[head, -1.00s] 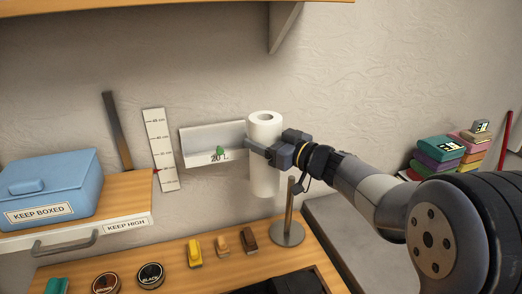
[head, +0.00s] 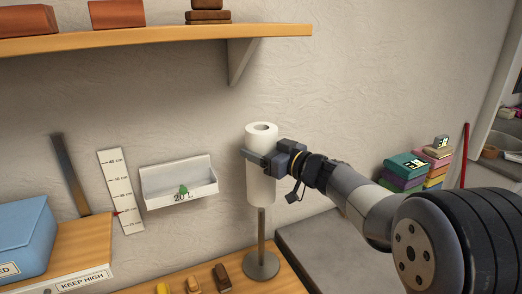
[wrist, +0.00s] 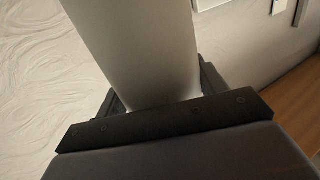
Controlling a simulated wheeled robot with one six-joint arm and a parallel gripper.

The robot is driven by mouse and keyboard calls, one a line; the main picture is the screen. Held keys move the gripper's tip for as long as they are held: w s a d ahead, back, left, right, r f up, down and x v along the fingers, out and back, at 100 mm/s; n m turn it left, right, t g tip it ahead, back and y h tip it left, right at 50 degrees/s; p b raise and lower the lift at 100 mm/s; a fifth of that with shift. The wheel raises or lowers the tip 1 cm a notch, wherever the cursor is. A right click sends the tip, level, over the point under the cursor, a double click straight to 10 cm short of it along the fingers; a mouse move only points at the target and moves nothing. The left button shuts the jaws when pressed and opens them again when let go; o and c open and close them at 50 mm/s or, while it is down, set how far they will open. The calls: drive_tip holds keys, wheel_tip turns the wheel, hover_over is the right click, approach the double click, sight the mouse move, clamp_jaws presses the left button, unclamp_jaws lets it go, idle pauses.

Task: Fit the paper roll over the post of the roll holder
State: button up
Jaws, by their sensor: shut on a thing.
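The white paper roll (head: 261,188) is upright in the head view, with its hollow core showing at the top. My gripper (head: 262,160) is shut around its upper half. The roll holder (head: 262,265) stands on the wooden counter, a round grey base with a thin upright post (head: 262,232). The roll's lower end appears right above the post in the picture. The post's top is hidden, so I cannot tell whether it is inside the core. In the wrist view the paper roll (wrist: 140,50) fills the space between the jaws.
A wooden shelf (head: 150,38) with brown blocks runs overhead on the wall. A white wall tray (head: 178,182) with a small green item is left of the roll. Several small blocks (head: 222,278) lie left of the base. A grey surface (head: 320,245) is at right.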

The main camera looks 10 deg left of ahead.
drive_tip(key=shift+f+b, duration=1.35)
drive_tip(key=shift+f, duration=0.05)
drive_tip(key=b, duration=0.3)
hover_over(261, 228)
drive_tip(key=w, duration=0.1)
drive_tip(key=shift+w+a+f, duration=0.1)
drive_tip(key=shift+a+f, duration=0.05)
drive_tip(key=shift+f, duration=2.4)
drive_tip(key=shift+f+b, duration=5.9)
drive_tip(key=shift+f, duration=3.85)
drive_tip(key=o, duration=1.1)
drive_tip(key=v, duration=1.1)
